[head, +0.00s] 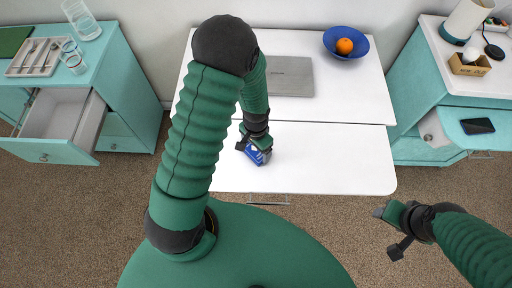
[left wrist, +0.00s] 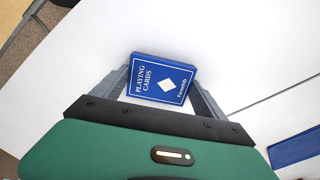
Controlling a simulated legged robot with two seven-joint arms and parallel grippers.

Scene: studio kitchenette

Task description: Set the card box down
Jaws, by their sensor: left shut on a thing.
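The card box (left wrist: 160,80) is a small blue box printed "PLAYING CARDS" with a white diamond. In the left wrist view it sits between the two grey fingers of my left gripper (left wrist: 163,92), which is shut on it. In the head view the card box (head: 260,157) shows at the tip of my left gripper (head: 254,148), over the near part of the white table (head: 330,165). I cannot tell whether the box touches the table top.
A grey laptop (head: 290,77) and a blue bowl (head: 360,50) with an orange (head: 344,46) are at the table's back. The table is clear right of the box. An open drawer (head: 62,120) juts out at left. A phone (head: 477,126) lies at right.

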